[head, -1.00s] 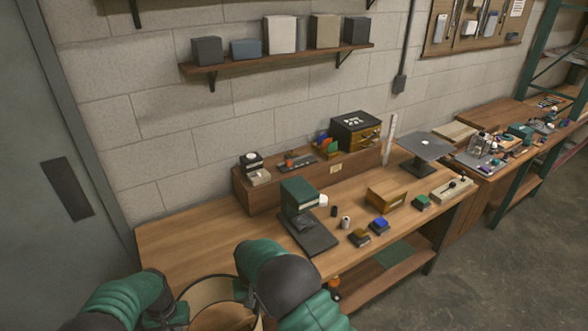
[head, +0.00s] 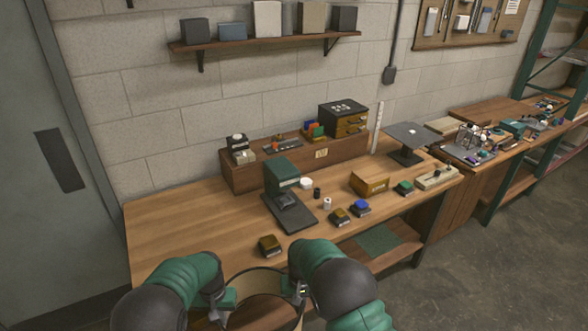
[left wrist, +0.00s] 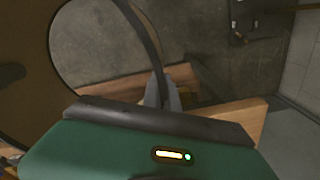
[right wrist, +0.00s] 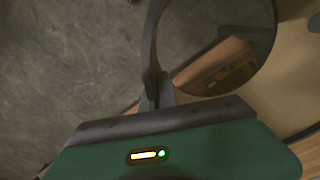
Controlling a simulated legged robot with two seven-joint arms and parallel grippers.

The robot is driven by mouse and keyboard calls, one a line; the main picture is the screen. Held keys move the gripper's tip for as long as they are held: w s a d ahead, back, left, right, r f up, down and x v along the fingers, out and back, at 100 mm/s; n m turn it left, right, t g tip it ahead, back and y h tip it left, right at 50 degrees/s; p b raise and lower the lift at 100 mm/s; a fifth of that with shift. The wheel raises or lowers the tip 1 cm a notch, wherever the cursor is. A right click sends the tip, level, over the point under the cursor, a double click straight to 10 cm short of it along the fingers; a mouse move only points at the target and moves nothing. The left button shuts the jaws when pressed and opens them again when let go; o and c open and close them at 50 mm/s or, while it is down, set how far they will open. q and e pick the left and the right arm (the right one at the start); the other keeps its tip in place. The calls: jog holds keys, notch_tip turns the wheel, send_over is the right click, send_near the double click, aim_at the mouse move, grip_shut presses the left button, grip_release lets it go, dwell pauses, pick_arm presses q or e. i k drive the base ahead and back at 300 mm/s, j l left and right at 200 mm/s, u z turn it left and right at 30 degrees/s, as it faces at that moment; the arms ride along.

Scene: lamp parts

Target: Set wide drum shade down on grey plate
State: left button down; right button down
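The wide drum shade (head: 250,283), an open ring with a pale tan inside and dark rim, is at the bottom of the head view, partly hidden by my arms. My left gripper (head: 227,297) is shut on its left rim; my right gripper (head: 300,290) is shut on its right rim. The shade's wall and rim also show in the left wrist view (left wrist: 22,50) and the right wrist view (right wrist: 300,88). The grey plate (head: 408,134) is a flat square top on a short dark stand, at the back right of the workbench, well apart from the shade.
The wooden workbench (head: 170,225) is clear at its left. A green-headed device (head: 283,180), a wooden box (head: 369,184) and several small blocks, one brown-topped (head: 270,246), stand along it. A dark drawer box (head: 343,118) sits on the raised back shelf. A second cluttered bench stands at right.

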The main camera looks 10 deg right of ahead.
aim_at(413, 134)
jog(key=i+l+z, duration=0.1)
jog(key=l+z, duration=0.15)
jog(key=z, duration=0.15)
jog(key=i+l+z, duration=0.15)
jog(key=z, duration=0.25)
jog(key=i+l+z, duration=0.2)
jog(key=z, duration=0.15)
jog(key=i+l+z, duration=0.1)
jog(key=z, duration=0.3)
jog(key=i+l+z, duration=0.25)
jog(key=i+z, duration=0.15)
jog(key=i, duration=0.3)
jog(key=i+z, duration=0.45)
jog(key=i, duration=0.2)
jog(key=i+u, duration=0.25)
jog(key=i, duration=0.2)
jog(key=i+l+u, duration=0.25)
jog(key=i, duration=0.2)
jog(key=i+l+u, duration=0.2)
jog(key=i, duration=0.2)
jog(key=i+l+u, duration=0.1)
jog(key=u, duration=0.3)
jog(key=i+l+u, duration=0.15)
jog(key=u, duration=0.25)
jog(key=i+l+u, duration=0.1)
jog(key=l+u, duration=0.15)
jog(key=u, duration=0.15)
jog(key=l+u, duration=0.2)
jog(key=u, duration=0.2)
jog(key=i, duration=0.05)
